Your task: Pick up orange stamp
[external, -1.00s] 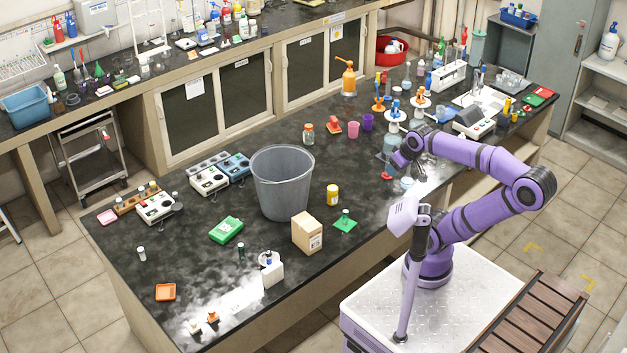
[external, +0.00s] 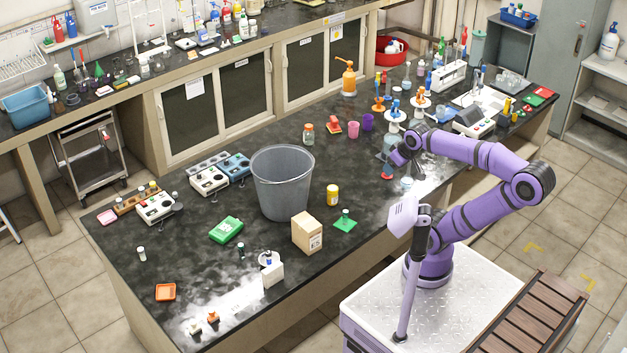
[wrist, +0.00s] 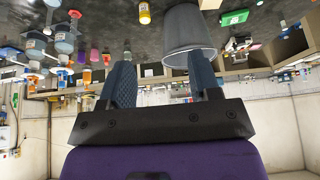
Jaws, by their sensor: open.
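No orange stamp is clearly identifiable in the wrist view.
A large grey bucket (external: 283,183) stands mid-bench between my gripper and the orange-topped pieces. A cardboard box (external: 307,233), a white bottle (external: 272,274) and a green box (external: 226,230) stand nearer them. An orange square dish (external: 165,292) lies left. Glassware crowds the right end.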

